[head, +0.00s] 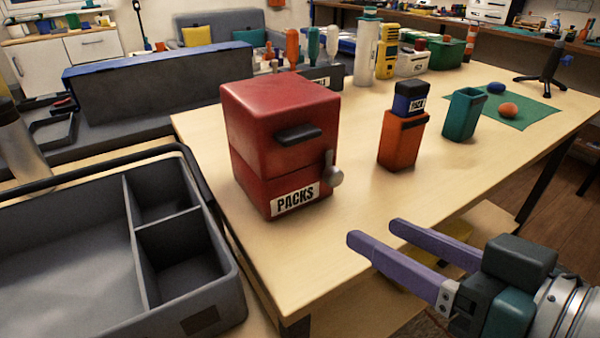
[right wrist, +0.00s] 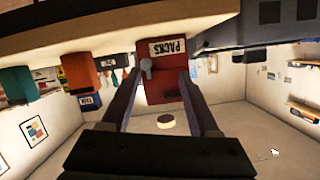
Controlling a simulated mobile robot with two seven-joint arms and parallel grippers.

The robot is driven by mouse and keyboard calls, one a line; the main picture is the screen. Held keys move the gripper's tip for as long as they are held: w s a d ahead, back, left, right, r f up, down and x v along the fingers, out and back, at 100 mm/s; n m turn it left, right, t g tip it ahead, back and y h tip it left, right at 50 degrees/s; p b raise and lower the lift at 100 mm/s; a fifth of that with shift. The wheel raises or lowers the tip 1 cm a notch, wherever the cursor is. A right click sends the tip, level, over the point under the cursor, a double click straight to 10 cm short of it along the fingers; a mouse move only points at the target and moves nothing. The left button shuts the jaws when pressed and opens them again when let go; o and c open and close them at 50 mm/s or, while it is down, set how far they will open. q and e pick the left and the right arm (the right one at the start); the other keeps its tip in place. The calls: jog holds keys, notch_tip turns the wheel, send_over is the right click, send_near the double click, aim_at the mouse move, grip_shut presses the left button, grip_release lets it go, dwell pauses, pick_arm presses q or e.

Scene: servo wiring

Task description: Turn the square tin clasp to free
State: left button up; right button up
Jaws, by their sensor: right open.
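The square tin (head: 262,148) is a red box with a dark handle (head: 298,135) and a PACKS label, standing on the wooden table. Its grey clasp (head: 333,172) is on the front near the right edge, with a narrow part above and a round knob below. The tin shows upside down in the right wrist view (right wrist: 165,92), with the clasp (right wrist: 147,66) between the fingers' lines of sight. My right gripper (head: 371,231) is open and empty, in front of the tin to the lower right, apart from the clasp. My left gripper is out of view.
A grey divided tray (head: 222,262) lies at left. An orange holder (head: 401,142) with a dark blue pack (head: 410,98) and a teal cup (head: 462,114) stand right of the tin. A green mat (head: 535,109) lies farther right. The table before the tin is clear.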

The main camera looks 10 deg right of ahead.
aim_at(338, 178)
pick_arm(q)
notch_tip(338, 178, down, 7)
jog(key=b, duration=0.4)
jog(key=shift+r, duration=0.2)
pick_arm(e)
jog(key=w+t, duration=0.1)
jog(key=w, duration=0.2)
jog(key=w+f+t, duration=0.1)
jog(key=w, duration=0.3)
jog(key=w+a+m+t, duration=0.1)
jog(key=w, duration=0.2)
jog(key=shift+w+f+y, duration=0.25)
jog(key=shift+w+y, duration=0.05)
jog(key=shift+c, duration=0.3)
grip_shut()
